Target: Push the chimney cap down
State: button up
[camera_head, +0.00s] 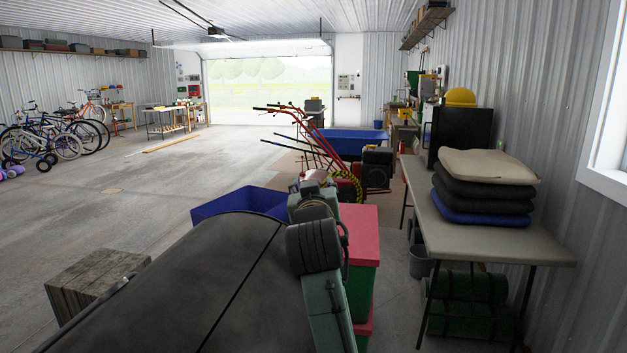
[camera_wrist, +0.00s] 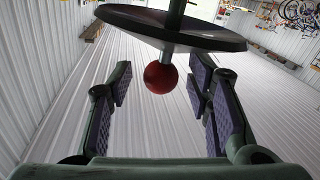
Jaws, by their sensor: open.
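A dark round disc, which looks like the chimney cap (camera_wrist: 200,30), shows at the top of the wrist view. A short light stem joins it to a red ball (camera_wrist: 160,77). My gripper (camera_wrist: 161,74) is open, with its purple-padded fingers on either side of the ball and apart from it. The disc lies beyond the fingertips, at the upper part of the view. In the head view the cap is not visible, and my arm covers part of the scene. A large black rounded body with a seam (camera_head: 190,285) fills the foreground there.
A wooden block (camera_head: 95,280) stands left of the black body. A blue bin (camera_head: 240,203) and red-lidded green boxes (camera_head: 360,225) are close to my arm. A folding table (camera_head: 485,235) with stacked cushions (camera_head: 485,187) stands at the right. The concrete floor at left is mostly clear.

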jog(key=shift+w, duration=0.65)
grip_shut()
dwell(0.4)
